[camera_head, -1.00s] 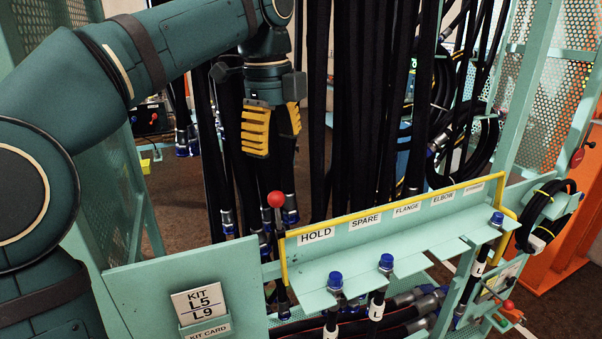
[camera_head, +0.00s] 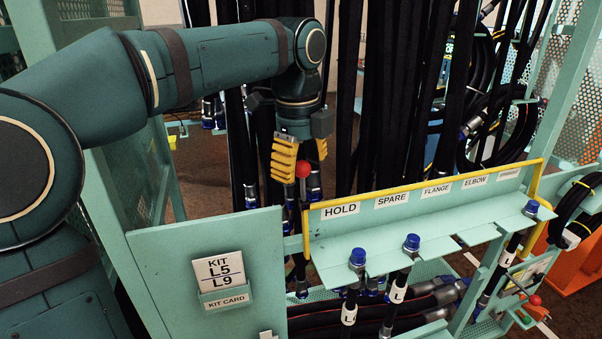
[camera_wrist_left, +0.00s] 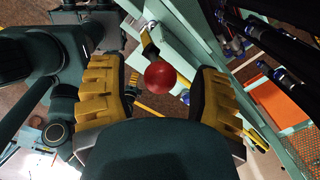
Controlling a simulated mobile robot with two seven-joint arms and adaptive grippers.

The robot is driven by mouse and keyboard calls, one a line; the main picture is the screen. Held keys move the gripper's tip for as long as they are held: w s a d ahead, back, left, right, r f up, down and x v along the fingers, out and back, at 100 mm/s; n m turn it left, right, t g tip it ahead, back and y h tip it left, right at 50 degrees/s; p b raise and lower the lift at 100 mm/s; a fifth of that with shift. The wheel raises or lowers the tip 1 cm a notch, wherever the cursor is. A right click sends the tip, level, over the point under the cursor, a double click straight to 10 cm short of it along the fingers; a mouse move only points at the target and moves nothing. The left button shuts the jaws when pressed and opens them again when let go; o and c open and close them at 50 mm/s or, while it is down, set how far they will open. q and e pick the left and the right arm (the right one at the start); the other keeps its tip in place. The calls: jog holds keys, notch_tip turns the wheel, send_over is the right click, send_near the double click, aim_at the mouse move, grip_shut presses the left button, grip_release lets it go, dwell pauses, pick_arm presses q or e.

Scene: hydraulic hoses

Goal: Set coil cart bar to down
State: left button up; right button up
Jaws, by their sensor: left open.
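The coil cart's yellow bar (camera_head: 425,195) runs along the top of the label strip, above the HOLD, SPARE, FLANGE and ELBOW labels. A red ball knob (camera_head: 303,169) stands near its left end, at the HOLD side. My left gripper (camera_head: 300,166) points down with its yellow fingers open on either side of the knob. In the left wrist view the knob (camera_wrist_left: 160,77) sits between the two open fingers, with gaps on both sides. How the knob joins the bar is partly hidden.
Blue-capped hoses (camera_head: 411,243) hang in the shelf below the labels. A panel with a kit card (camera_head: 222,277) stands at the left front. Black hoses (camera_head: 395,100) hang close behind the knob. Another red knob (camera_head: 535,299) is at the lower right.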

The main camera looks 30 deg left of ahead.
pick_arm(q)
jog(key=shift+f, duration=0.6)
grip_shut()
jog(key=shift+d, duration=0.1)
